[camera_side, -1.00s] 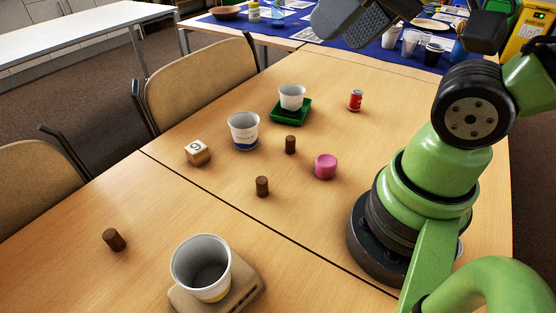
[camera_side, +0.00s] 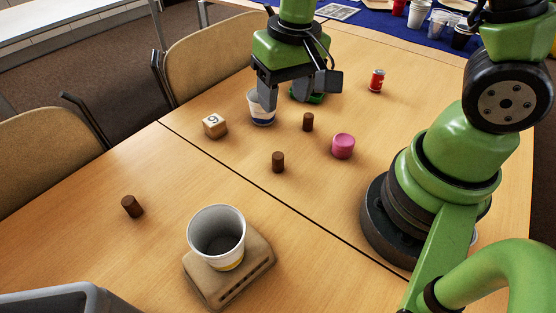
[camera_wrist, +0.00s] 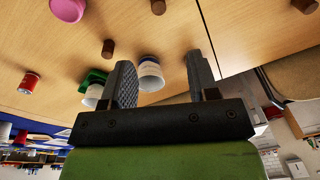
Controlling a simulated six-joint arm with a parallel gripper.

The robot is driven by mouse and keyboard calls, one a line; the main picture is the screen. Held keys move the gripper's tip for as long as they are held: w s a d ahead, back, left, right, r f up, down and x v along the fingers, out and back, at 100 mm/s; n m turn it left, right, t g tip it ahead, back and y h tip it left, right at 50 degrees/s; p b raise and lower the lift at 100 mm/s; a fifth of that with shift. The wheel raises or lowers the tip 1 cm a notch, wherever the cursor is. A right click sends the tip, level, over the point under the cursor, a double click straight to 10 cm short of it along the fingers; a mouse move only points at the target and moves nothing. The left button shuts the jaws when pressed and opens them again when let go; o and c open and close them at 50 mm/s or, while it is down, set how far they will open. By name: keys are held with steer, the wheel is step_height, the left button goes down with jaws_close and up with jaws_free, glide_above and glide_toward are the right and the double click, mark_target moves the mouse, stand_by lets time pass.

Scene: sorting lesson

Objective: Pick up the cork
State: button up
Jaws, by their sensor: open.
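Several dark brown cork-like cylinders stand or lie on the wooden table: one cork (camera_side: 308,122) right of the white-blue cup, one cork (camera_side: 278,162) nearer the seam, and one cork (camera_side: 133,206) at left. The wrist view shows one cork (camera_wrist: 108,48) and another cork (camera_wrist: 158,7) at its top edge. Which one the task means I cannot tell. My gripper (camera_side: 297,92) points down above the cups behind the corks, open and empty. In the wrist view my gripper (camera_wrist: 163,78) has its fingers wide apart, with no cork between them.
A white-blue cup (camera_side: 262,113) stands just below my gripper, near a green tray (camera_side: 315,99). A pink cylinder (camera_side: 343,146), a red can (camera_side: 377,80) and a numbered cube (camera_side: 214,125) stand around. A grey rim (camera_side: 55,298) shows at lower left.

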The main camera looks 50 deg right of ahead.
steer(key=g, duration=0.1)
glide_toward(278, 155)
steer(key=f, duration=0.5)
steer(key=shift+s+f, duration=0.1)
steer(key=shift+s, duration=0.2)
steer(key=shift+w+a+f, duration=0.1)
steer(key=shift+w+f, duration=0.05)
steer(key=shift+f, duration=1.3)
steer(key=shift+w+a+f, duration=0.1)
steer(key=shift+w+f, duration=0.1)
steer(key=shift+f, duration=1.3)
steer(key=c, duration=1)
